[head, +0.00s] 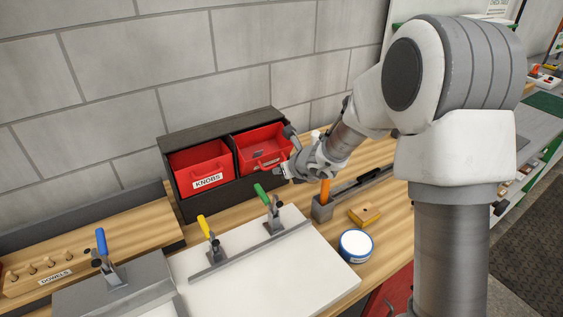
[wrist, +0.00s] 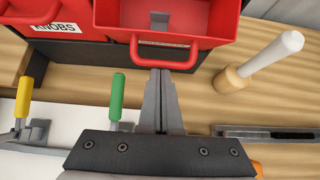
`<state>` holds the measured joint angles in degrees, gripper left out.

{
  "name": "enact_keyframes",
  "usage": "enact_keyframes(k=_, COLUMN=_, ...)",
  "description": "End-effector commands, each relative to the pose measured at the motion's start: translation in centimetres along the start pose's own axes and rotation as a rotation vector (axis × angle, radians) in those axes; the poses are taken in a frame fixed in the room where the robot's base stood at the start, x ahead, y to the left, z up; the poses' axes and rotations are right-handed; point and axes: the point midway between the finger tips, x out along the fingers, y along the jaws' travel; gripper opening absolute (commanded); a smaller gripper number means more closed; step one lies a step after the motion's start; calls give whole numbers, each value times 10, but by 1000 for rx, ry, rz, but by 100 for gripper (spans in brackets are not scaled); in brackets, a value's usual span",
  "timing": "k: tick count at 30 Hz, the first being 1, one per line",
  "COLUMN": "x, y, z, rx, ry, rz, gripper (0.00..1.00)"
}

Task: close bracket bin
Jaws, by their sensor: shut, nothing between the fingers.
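The bracket bin is the right-hand red bin (head: 248,142) in a dark rack; it also shows in the wrist view (wrist: 215,15). I see into its open top, where a grey piece (wrist: 159,20) lies. Its red handle (wrist: 165,65) sticks out from the front, and its front label is mostly hidden by the handle. My gripper (head: 284,172) is shut and empty in front of this bin. In the wrist view the closed fingertips (wrist: 160,73) are at the handle's middle; I cannot tell whether they touch it.
The KNOBS bin (head: 201,163) sits to the left in the rack (head: 222,124). A green-handled clamp (head: 268,203) and a yellow-handled clamp (head: 208,235) stand on the white board (head: 267,272) below. A white-handled wooden tool (wrist: 262,60) stands right of the bin. A round tin (head: 356,246) is nearer.

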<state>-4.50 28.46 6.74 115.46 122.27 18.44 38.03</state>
Motion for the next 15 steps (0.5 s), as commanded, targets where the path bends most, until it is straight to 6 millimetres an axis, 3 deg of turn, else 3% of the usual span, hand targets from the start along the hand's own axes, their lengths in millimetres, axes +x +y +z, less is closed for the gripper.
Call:
enact_keyframes(k=1, x=-5, y=0, z=9, rx=0, ry=22, rz=1, gripper=0)
enact_keyframes(k=15, x=-2, y=0, z=29, rx=-1, ry=74, rz=1, gripper=0)
